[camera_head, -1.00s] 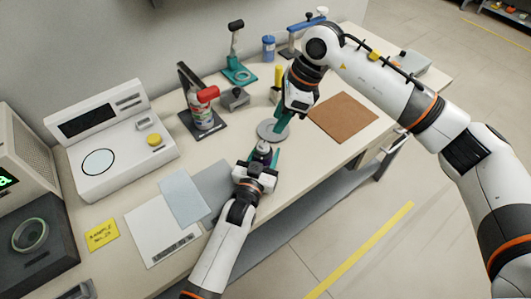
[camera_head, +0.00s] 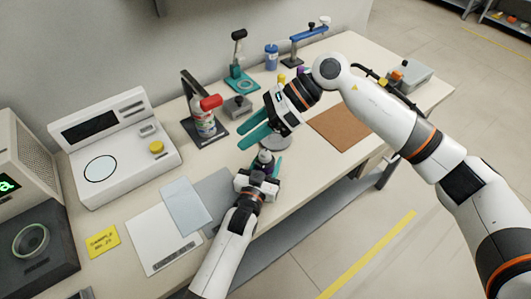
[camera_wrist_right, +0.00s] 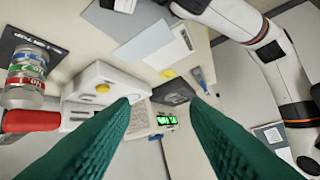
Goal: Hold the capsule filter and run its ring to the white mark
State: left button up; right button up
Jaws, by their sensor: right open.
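The capsule filter (camera_head: 265,156), a small piece with a dark rounded top, stands between the teal fingers of my left gripper (camera_head: 263,166), at the front middle of the table. The fingers close on its sides and hide most of its body. Its ring and the white mark are too small or hidden to make out. My right gripper (camera_head: 245,130) is open and empty, its teal fingers pointing left, above and a little behind the filter. In the right wrist view its two fingers (camera_wrist_right: 162,103) are wide apart with nothing between them.
A grey round disc (camera_head: 276,142) lies behind the filter. A brown mat (camera_head: 341,122) is to the right. Papers (camera_head: 162,238) lie at the front left.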

jog(key=w+d+r+m+t+y, duration=0.1)
jog(key=w+r+m+t+y, duration=0.25)
jog(key=r+m+y, duration=0.7)
jog(key=w+d+f+m+t+h, duration=0.15)
jog(key=w+d+m+t, duration=0.3)
jog(key=m+t, duration=0.45)
jog(key=w+d+f+m+t+h, duration=0.1)
jog(key=w+d+m+t+h, duration=0.3)
jog(key=m+t, duration=0.45)
jog(key=m+g, duration=0.9)
jog(key=m, duration=0.5)
send_near(270, 155)
jog(key=x, duration=1.1)
jog(key=shift+s+a+r, duration=0.15)
jog(key=shift+s+r, duration=0.05)
jog(key=shift+r, duration=0.15)
